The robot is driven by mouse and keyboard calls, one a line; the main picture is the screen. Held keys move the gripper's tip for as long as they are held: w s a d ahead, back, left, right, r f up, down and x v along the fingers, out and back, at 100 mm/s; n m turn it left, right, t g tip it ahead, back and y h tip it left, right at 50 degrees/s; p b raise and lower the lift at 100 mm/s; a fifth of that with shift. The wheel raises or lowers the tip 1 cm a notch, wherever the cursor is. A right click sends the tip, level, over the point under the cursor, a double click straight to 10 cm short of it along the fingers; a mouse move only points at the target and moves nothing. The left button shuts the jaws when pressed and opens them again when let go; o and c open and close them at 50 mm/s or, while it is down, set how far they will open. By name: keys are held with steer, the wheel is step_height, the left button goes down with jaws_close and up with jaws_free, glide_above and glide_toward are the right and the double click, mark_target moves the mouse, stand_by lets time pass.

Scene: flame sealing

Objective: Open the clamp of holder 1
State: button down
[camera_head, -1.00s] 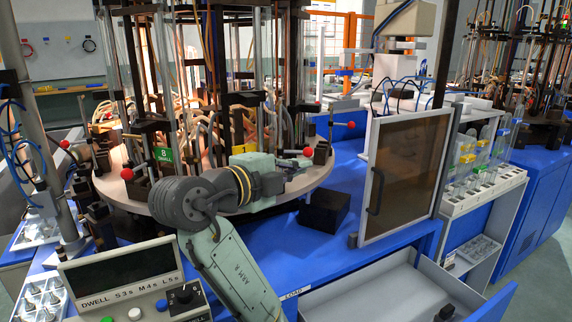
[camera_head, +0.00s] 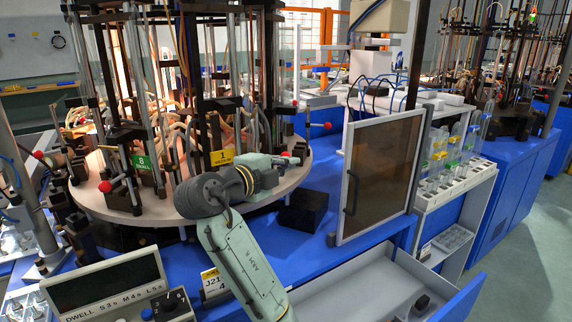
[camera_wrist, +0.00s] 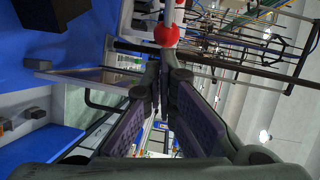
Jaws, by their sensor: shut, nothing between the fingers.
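Holder 1, with a yellow tag marked 1 (camera_head: 222,157), stands at the near rim of the round carousel (camera_head: 185,207). A red ball knob (camera_head: 285,154) shows right at my gripper (camera_head: 288,160), near the carousel's right edge. In the wrist view the red knob (camera_wrist: 166,35) sits just beyond the tips of my gripper (camera_wrist: 163,62), on a pale rod. The fingers are shut with nothing between them. I cannot tell whether the fingertips touch the knob. My gripper and wrist hide part of the holder, and the clamp jaws do not show clearly.
Holder 8 with a green tag (camera_head: 146,160) is to the left, with its own red knob (camera_head: 104,187). Another red knob (camera_head: 327,125) is at the right. A black box (camera_head: 303,212) and a brown tinted panel (camera_head: 382,175) stand on the blue bench. An open drawer (camera_head: 345,295) is in front.

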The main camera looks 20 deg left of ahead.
steer(key=shift+w+d+n+y+b, duration=0.1)
steer(key=shift+w+n+y+b, duration=0.45)
steer(key=shift+y, duration=0.25)
steer(key=shift+w+n+t+y+b, duration=0.3)
steer(key=shift+w+n+y+b, duration=0.25)
steer(key=shift+w+n+y, duration=1.2)
steer(key=shift+w+m+y, duration=0.2)
steer(key=shift+m+y, duration=0.1)
steer(key=shift+y, duration=0.15)
